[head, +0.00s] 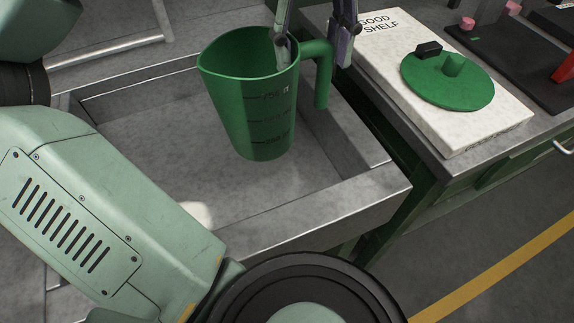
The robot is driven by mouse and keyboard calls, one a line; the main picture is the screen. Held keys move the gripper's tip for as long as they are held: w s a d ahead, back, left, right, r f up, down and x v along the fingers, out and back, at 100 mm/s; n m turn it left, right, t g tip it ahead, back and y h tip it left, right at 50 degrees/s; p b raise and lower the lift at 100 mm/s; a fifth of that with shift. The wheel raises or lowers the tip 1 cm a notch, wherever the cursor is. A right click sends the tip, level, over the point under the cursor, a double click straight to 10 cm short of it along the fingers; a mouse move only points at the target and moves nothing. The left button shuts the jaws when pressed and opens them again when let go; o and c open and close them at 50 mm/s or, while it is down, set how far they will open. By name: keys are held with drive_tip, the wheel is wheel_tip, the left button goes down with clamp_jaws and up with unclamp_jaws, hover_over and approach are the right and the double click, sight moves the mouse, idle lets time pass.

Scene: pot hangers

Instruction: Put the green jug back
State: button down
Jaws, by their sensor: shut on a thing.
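The green jug (250,105) is upright over the grey sink basin, with dark measuring marks on its side and its handle on the right. My gripper (312,45) comes down from the top edge and is shut on the jug at its right side. One finger is inside the rim and the other is by the handle. The jug seems to hang above the basin floor, though the exact gap cannot be told. The white board marked "GOOD SHELF" (400,75) lies on the counter to the right.
A round green lid (447,80) with a knob and a small black block lies on the white board. The metal sink rim (335,215) surrounds the basin. A dark tray (520,65) with pink and red items is at far right. A metal rail (110,50) stands behind left.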

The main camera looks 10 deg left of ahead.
wheel_tip(320, 180, down, 10)
idle(0.6)
drive_tip(key=shift+d+f, duration=0.1)
drive_tip(key=shift+f, duration=0.05)
drive_tip(key=shift+f, duration=0.15)
drive_tip(key=c, duration=0.7)
unclamp_jaws()
wheel_tip(320, 180, up, 13)
drive_tip(key=shift+f, duration=0.2)
